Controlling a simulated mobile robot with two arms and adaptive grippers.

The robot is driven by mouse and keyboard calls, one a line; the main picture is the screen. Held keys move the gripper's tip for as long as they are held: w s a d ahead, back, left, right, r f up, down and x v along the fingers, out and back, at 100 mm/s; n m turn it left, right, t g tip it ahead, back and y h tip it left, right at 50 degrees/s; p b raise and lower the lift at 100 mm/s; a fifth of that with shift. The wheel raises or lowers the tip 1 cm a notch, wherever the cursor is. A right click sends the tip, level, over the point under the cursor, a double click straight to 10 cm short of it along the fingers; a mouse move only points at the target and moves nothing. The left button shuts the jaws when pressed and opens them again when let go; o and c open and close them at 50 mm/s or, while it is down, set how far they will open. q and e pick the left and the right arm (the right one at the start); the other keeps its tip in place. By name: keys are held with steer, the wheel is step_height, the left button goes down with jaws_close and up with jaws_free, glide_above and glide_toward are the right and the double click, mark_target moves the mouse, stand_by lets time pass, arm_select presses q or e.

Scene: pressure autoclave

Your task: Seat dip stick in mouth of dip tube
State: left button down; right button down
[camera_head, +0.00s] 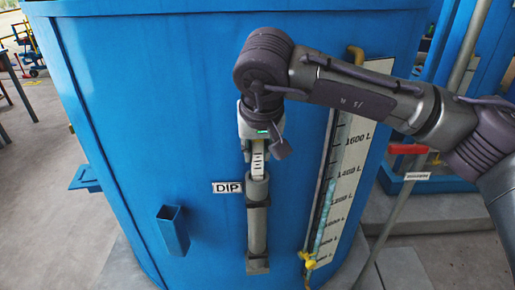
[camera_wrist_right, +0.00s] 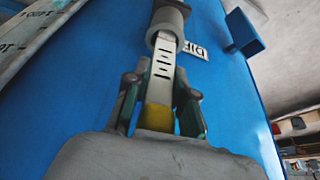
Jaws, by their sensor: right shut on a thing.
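The dip tube (camera_head: 257,230) is a grey upright pipe fixed to the front of the blue tank, beside a DIP label. In the wrist view its round mouth (camera_wrist_right: 169,22) is at the top. The dip stick (camera_head: 259,158) is a pale flat strip with dark marks and stands in line above the tube. In the wrist view the strip (camera_wrist_right: 161,72) runs into the tube mouth, and its yellow end (camera_wrist_right: 156,118) is between the fingers. My right gripper (camera_head: 259,140) is shut on the stick, just above the tube. How deep the stick sits is hidden. My left gripper is not in view.
The blue tank (camera_head: 170,110) fills the middle. A level gauge (camera_head: 340,170) with litre marks stands right of the tube, with a yellow valve (camera_head: 308,260) low down. An open blue holder (camera_head: 173,231) juts out at left.

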steer(key=shift+f+b, duration=0.7)
steer(key=shift+f, duration=0.3)
steer(key=c, duration=0.9)
jaws_free()
steer(key=shift+r, duration=0.15)
steer(key=v, duration=1.1)
steer(key=shift+s+r, duration=0.25)
steer(key=shift+r, duration=0.1)
